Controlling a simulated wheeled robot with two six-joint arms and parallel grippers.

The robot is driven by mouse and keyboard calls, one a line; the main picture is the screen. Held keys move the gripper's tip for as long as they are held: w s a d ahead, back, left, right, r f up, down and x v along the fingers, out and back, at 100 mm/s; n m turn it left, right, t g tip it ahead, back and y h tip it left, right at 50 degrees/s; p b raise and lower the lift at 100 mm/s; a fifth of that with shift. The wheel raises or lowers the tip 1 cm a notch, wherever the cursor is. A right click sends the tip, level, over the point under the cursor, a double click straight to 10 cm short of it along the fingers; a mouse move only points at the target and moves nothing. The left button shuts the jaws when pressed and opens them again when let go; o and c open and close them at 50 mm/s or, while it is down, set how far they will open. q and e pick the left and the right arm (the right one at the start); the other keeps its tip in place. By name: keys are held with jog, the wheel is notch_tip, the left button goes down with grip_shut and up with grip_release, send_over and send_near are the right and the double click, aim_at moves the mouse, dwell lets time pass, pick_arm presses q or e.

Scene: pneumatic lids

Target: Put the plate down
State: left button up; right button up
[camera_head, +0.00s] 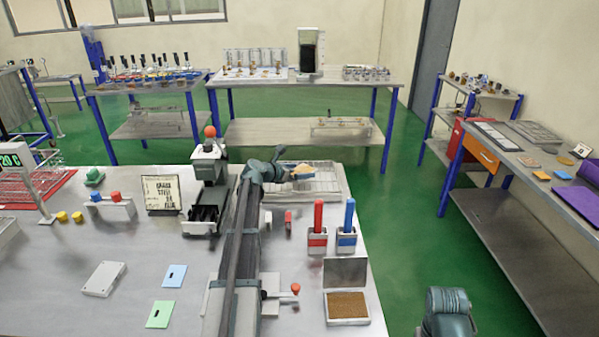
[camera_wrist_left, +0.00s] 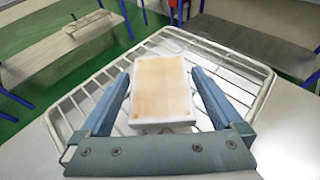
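The plate, a small block with a tan top and white sides, is in the left wrist view (camera_wrist_left: 162,88), between my left fingers over a wire rack (camera_wrist_left: 82,103). My left gripper (camera_wrist_left: 160,73) appears shut on it; the fingertips lie along its two sides. In the head view the plate (camera_head: 303,170) shows as a small tan patch at the end of my left gripper (camera_head: 290,170), above the rack (camera_head: 325,183) at the table's far edge. Whether the plate touches the rack cannot be told. My right gripper is not in view; only part of my right arm shows at lower right.
Red (camera_head: 318,228) and blue (camera_head: 347,228) handled holders stand right of my left arm. An open box with brown contents (camera_head: 347,305) is nearer. A framed card (camera_head: 161,194), white block (camera_head: 103,279), and blue (camera_head: 174,276) and green (camera_head: 160,314) cards lie left.

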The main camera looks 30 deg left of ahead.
pick_arm(q)
jog(key=shift+r, duration=0.1)
jog(key=shift+s+r+p, duration=0.2)
jog(key=shift+s+p, duration=0.1)
jog(key=shift+p, duration=0.05)
jog(key=p+v, duration=0.4)
jog(key=v, duration=0.7)
jog(key=shift+s+a, duration=0.15)
jog(key=shift+s, duration=0.05)
